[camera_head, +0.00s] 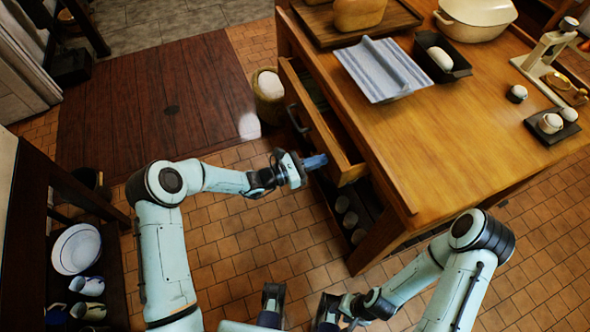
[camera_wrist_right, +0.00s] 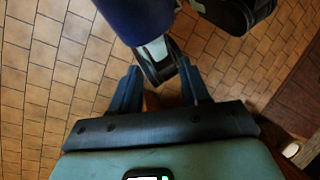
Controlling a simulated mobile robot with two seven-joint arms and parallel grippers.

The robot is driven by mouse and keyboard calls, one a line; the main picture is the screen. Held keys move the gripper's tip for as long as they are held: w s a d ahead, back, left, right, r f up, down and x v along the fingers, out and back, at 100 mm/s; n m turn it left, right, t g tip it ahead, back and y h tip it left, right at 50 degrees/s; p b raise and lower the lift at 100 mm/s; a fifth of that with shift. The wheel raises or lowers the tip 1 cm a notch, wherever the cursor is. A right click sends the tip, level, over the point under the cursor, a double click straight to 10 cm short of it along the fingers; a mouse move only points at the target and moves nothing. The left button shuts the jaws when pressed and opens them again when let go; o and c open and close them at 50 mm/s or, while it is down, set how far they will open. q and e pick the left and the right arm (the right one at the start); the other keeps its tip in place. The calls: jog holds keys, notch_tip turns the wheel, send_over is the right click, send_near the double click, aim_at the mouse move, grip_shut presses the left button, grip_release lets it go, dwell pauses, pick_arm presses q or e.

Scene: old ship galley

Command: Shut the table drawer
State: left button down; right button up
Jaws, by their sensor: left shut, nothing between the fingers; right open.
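The wooden table (camera_head: 455,130) fills the right of the head view. Its drawer (camera_head: 322,128) is pulled out from the table's left side, with a gap showing its dark inside. The drawer front carries a dark handle (camera_head: 296,118). My left gripper (camera_head: 318,161) is shut and empty, with its blue fingertips close to the near end of the drawer front; I cannot tell whether they touch. My right gripper (camera_wrist_right: 157,78) is open and empty, seen in the right wrist view above the tiled floor. It is low, away from the drawer.
A basket (camera_head: 268,95) stands on the floor beyond the drawer. A striped cloth (camera_head: 382,70), a black tray (camera_head: 443,57) and a pot (camera_head: 475,18) are on the table. Shelved dishes (camera_head: 76,249) stand at left. Tiled floor (camera_head: 225,235) is clear between.

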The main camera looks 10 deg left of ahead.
aim_at(347, 157)
pick_arm(q)
jog(key=b+x, duration=0.2)
jog(key=x, duration=0.7)
jog(key=shift+d, duration=0.2)
jog(key=shift+w+d+b, duration=0.2)
jog(key=shift+d+b, duration=0.05)
jog(key=shift+b, duration=0.05)
jog(key=shift+r, duration=0.15)
pick_arm(e)
jog(key=shift+w+a+f+t, duration=0.15)
jog(key=shift+w+f, duration=0.1)
jog(key=shift+f, duration=0.35)
jog(key=shift+w+d+f+t, duration=0.1)
jog(key=shift+w+f+t, duration=0.1)
jog(key=shift+f, duration=0.4)
pick_arm(q)
jog(key=shift+d+r, duration=0.1)
jog(key=shift+d, duration=0.05)
